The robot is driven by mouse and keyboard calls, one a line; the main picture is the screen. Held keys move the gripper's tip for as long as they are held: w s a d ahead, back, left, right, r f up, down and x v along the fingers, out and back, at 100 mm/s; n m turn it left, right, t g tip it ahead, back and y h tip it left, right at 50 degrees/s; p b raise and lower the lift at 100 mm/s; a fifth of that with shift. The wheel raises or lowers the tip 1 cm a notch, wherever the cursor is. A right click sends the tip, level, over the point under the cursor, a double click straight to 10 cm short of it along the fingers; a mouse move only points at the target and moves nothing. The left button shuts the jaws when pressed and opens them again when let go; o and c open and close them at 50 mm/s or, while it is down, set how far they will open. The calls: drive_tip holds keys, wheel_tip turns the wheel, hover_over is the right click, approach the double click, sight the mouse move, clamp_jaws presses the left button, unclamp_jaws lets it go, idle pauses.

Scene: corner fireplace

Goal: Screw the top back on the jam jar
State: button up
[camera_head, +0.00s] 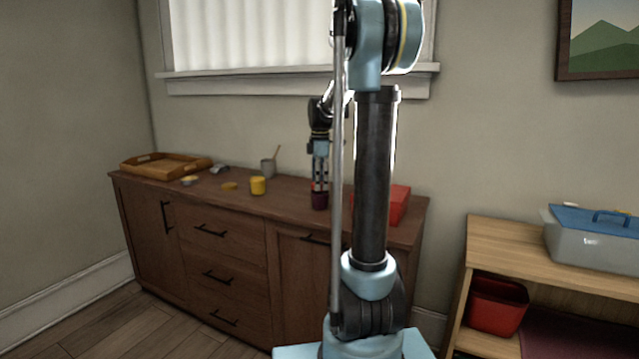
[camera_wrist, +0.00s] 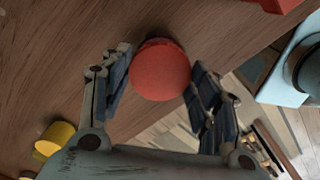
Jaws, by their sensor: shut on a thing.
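The red round lid (camera_wrist: 160,70) is between the two fingers of my gripper (camera_wrist: 158,88) in the wrist view, seen from above. My gripper (camera_head: 320,188) points straight down over the sideboard in the head view, shut on the lid. The dark red jam jar (camera_head: 319,201) stands upright on the sideboard directly under the fingers. The lid is at the jar's mouth; I cannot tell whether its thread is engaged. In the wrist view the lid hides nearly all of the jar.
The wooden sideboard (camera_head: 215,196) also bears a yellow jar (camera_head: 258,186), a flat yellow disc (camera_head: 229,186), a grey mug (camera_head: 268,168), a small bowl (camera_head: 189,181) and a wooden tray (camera_head: 160,165). A red box (camera_head: 398,204) stands close on the right, partly behind my arm.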

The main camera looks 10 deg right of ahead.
drive_tip(key=shift+m, duration=1.5)
drive_tip(key=shift+m, duration=2.4)
drive_tip(key=o, duration=1.2)
